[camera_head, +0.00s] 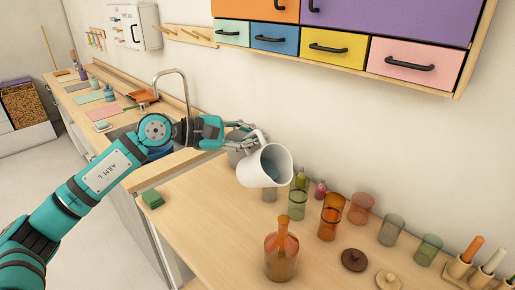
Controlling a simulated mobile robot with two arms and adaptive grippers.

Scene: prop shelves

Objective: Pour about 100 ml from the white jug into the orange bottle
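The white jug (256,172) is held in the air above the counter, tilted with its open mouth facing right and toward me. My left gripper (254,137) is at the jug's upper back side and appears shut on it; the exact grip is partly hidden. The orange bottle (281,246), see-through with a narrow neck, stands upright on the counter, nearer to me and below the jug. The jug's mouth is apart from the bottle's neck. No stream of liquid shows. My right gripper is out of view.
Several coloured glasses, including an orange one (331,217) and a green one (297,204), stand right of the jug. A dark lid (354,260) and a pale lid (387,281) lie near the bottle. Drawers (336,47) hang above.

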